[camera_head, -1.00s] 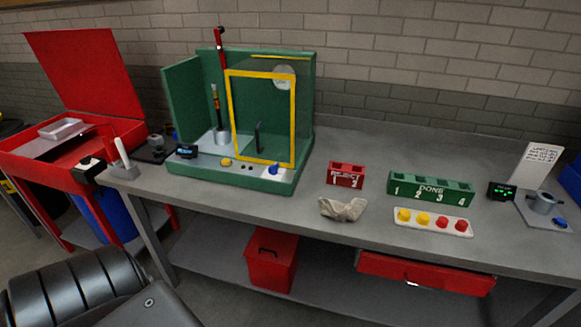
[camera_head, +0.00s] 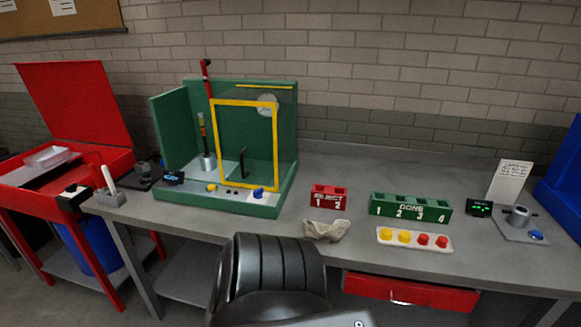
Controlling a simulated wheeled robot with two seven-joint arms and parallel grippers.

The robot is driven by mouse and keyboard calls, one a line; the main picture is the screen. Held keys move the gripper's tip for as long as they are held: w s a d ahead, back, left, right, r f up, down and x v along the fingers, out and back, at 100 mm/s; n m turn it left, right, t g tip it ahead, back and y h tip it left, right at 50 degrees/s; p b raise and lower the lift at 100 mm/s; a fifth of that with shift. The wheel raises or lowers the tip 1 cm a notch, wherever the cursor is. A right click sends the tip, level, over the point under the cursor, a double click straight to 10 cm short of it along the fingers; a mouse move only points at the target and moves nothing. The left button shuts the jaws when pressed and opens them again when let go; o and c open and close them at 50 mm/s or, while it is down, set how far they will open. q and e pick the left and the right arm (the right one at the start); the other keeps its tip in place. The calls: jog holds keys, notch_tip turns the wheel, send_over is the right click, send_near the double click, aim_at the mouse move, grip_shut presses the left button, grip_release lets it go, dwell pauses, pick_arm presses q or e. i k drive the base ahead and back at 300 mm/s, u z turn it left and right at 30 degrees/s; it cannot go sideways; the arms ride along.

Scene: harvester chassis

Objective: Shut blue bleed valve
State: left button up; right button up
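A blue knob (camera_head: 258,193) sits on the right of the grey front panel of the green test stand (camera_head: 262,208). It is the blue part on the stand that fits the bleed valve; how it is turned is too small to tell. A yellow knob (camera_head: 212,188) and small dark controls are to its left. A yellow-framed clear door (camera_head: 247,102) stands above the panel, with a dark handle. Behind it, an upright cylinder (camera_head: 202,130) stands in a grey holder.
A red reject rack (camera_head: 329,204), a crumpled cloth (camera_head: 326,231), a green done rack (camera_head: 410,214) and a tray of yellow and red caps (camera_head: 384,239) are on the bench. At right, a grey fixture has another blue button (camera_head: 536,235). A red cabinet stands left.

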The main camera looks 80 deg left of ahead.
aim_at(258, 194)
jog(key=k, duration=0.3)
jog(key=u, duration=1.6)
